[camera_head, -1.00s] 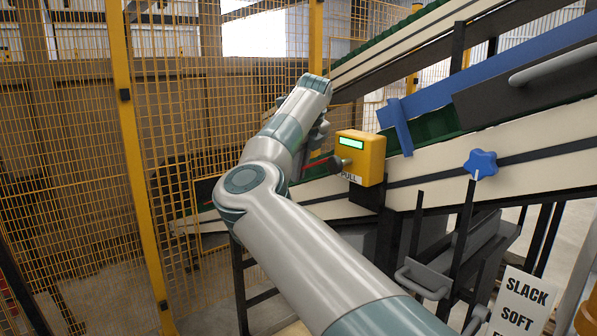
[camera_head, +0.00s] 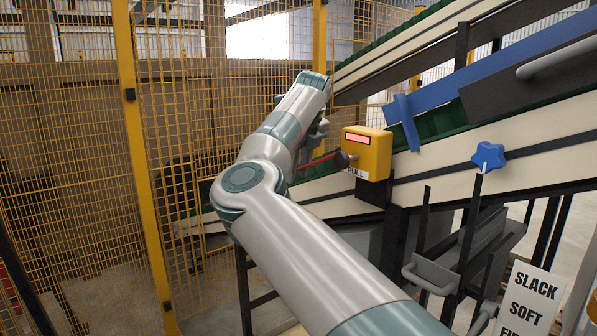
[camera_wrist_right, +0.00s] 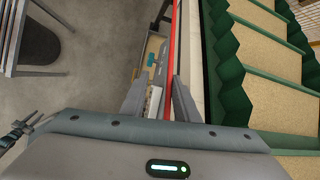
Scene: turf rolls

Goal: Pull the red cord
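The red cord (camera_head: 318,163) runs left from a dark knob on the yellow box (camera_head: 371,152) marked PULL and goes behind my right arm. The box's small display glows red. My right gripper (camera_head: 320,128) is mostly hidden behind its own wrist in the head view. In the right wrist view its two fingers (camera_wrist_right: 162,85) stand apart. The red cord (camera_wrist_right: 172,45) passes lengthwise through the gap, close to the right finger; I cannot tell whether it touches. My left gripper is not in view.
A sloping conveyor with a pale side rail (camera_head: 450,166) and green belt runs behind the box. A blue star knob (camera_head: 488,157) and a sign (camera_head: 529,303) stand at the right. Yellow mesh fencing (camera_head: 70,150) closes off the left.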

